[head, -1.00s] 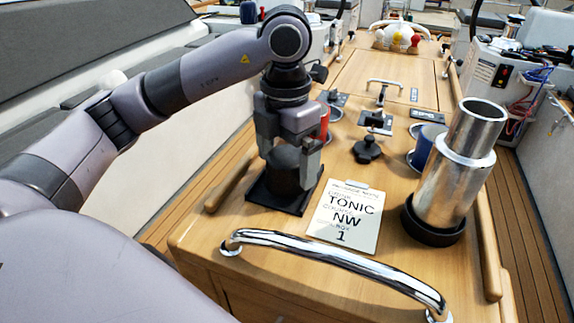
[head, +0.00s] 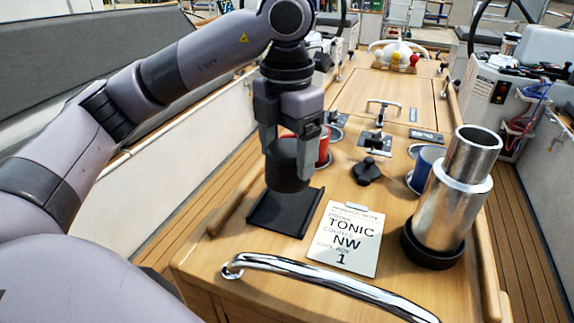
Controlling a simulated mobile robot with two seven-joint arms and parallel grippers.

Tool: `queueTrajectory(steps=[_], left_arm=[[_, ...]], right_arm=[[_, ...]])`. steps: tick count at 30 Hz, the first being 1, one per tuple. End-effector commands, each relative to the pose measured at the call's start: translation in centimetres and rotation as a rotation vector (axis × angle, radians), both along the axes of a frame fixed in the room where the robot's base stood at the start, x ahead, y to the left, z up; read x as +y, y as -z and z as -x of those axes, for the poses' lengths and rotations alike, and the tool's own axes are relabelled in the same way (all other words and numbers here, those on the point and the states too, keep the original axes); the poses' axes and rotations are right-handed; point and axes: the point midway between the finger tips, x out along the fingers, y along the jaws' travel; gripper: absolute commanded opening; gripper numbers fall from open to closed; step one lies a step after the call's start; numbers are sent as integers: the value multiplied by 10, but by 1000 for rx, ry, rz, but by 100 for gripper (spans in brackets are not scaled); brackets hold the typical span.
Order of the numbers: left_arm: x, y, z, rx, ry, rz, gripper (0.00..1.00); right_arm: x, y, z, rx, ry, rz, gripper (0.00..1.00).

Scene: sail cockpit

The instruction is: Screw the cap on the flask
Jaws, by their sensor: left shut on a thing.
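The flask (head: 456,195) is a shiny metal cylinder with a narrower neck and an uncovered top. It stands slightly tilted in the picture, in a black round holder (head: 432,250) at the right of the wooden table. The cap (head: 288,165) is a dark grey cylinder. My left gripper (head: 291,165) points down and is shut on the cap, holding it above a black square pad (head: 285,212), to the left of the flask. My right gripper is not in view.
A note card (head: 346,240) lies between pad and flask. A chrome handrail (head: 320,277) crosses the table front. A red cup (head: 323,146), a blue cup (head: 425,168) and a black knob (head: 367,171) stand behind. Wooden rails edge the table.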

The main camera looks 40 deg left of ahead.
Motion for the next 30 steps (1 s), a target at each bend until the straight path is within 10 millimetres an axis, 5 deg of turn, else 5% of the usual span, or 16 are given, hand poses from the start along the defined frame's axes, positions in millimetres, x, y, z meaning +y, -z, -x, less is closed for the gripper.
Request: queueTrajectory(steps=[15, 30], left_arm=[[0, -105, 0, -3, 0, -1, 46], [0, -141, 0, 0, 0, 0, 46]], right_arm=[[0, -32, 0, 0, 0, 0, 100], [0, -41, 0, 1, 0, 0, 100]])
